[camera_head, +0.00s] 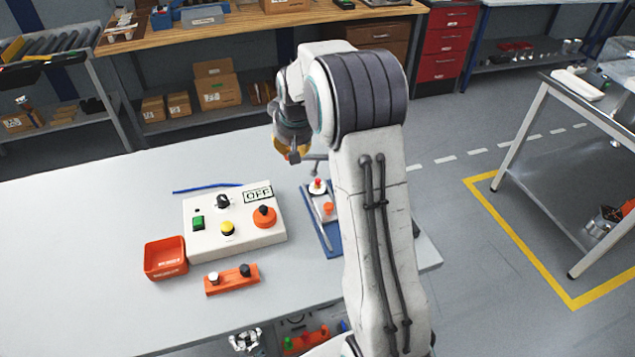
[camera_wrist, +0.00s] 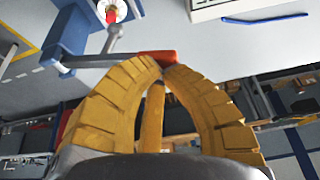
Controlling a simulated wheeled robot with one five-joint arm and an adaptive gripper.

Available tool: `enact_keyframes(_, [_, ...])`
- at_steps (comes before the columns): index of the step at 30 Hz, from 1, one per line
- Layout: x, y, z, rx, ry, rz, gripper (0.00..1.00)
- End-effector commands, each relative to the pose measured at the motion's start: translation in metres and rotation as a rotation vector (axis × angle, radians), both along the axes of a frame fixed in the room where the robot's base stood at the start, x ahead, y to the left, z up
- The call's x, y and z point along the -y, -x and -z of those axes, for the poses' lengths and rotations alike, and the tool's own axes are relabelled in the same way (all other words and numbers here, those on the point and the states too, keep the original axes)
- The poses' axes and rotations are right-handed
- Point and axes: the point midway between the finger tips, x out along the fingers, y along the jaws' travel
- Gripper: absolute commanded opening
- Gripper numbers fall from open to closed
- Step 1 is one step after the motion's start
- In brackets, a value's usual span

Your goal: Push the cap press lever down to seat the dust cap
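The cap press has a blue base (camera_head: 334,243) on the table, left of my arm. In the wrist view its blue post (camera_wrist: 76,28) stands at upper left. Its grey lever (camera_wrist: 100,61) runs sideways from the post to an orange-red grip (camera_wrist: 157,56); part of the lever shows in the head view (camera_head: 314,157). A red-topped white piece (camera_head: 317,184), perhaps the dust cap, also shows in the wrist view (camera_wrist: 111,14). My gripper (camera_wrist: 159,68) has its yellow fingertips together at the grip; contact is unclear.
A white control box (camera_head: 205,240) with buttons stands left of the press. An orange bin (camera_head: 165,258) and an orange block (camera_head: 232,281) with two knobs sit nearby. A blue strip (camera_head: 207,187) lies behind the box. The left of the table is clear.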

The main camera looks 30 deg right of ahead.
Motion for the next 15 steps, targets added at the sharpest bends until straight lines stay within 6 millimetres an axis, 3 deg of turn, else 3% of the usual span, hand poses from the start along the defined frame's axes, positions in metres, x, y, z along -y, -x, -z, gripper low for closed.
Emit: enact_keyframes(15, [0.0,0.0,-0.035,0.002,0.0,0.0,0.0])
